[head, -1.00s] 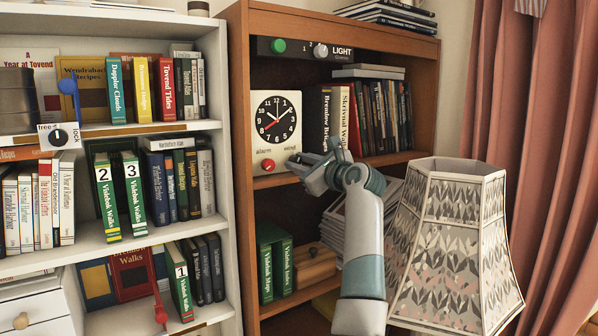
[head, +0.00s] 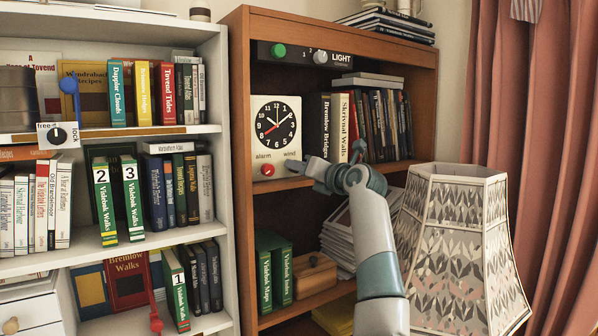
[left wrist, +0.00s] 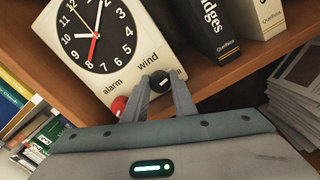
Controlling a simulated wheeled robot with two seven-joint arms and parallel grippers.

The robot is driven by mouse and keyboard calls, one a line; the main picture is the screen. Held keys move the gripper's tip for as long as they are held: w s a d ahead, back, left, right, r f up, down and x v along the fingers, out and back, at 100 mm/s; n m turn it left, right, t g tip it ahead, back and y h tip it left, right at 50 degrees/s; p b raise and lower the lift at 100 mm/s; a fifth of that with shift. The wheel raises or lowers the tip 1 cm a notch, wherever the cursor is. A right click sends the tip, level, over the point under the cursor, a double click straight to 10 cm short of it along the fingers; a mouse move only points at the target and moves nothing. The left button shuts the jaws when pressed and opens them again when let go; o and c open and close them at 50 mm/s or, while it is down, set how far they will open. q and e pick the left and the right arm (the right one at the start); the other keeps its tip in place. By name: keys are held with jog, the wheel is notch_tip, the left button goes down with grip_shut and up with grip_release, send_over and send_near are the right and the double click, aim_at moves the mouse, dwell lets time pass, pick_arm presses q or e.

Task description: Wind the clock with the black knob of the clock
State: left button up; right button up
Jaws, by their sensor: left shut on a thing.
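The white clock (head: 277,137) with a black dial and a red hand stands on a shelf of the brown bookcase. It also shows tilted in the left wrist view (left wrist: 95,35). Its black knob (left wrist: 160,79), under the word "wind", sits between the fingertips of my left gripper (left wrist: 162,84), which is shut on it. In the head view, my left gripper (head: 297,166) reaches the lower right corner of the clock and hides the knob. A red knob (head: 267,170) under "alarm" is just left of it. My right gripper is not in view.
Dark and white books (head: 335,125) stand close to the right of the clock. A patterned lampshade (head: 455,240) stands right of my arm. A light panel (head: 300,53) is above the clock. A white bookshelf (head: 225,180) is to the left.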

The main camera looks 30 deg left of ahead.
pick_arm(q)
jog(key=m, duration=0.4)
jog(key=shift+r+m, duration=0.1)
jog(key=shift+m, duration=0.3)
jog(key=m, duration=0.4)
jog(key=shift+p, duration=0.4)
jog(key=m+p, duration=0.1)
jog(key=m, duration=0.3)
jog(key=shift+d, duration=0.1)
jog(key=shift+m+p, duration=0.8)
jog(key=shift+m, duration=0.6)
jog(key=o, duration=0.8)
jog(key=shift+w, duration=0.1)
jog(key=shift+c, duration=0.2)
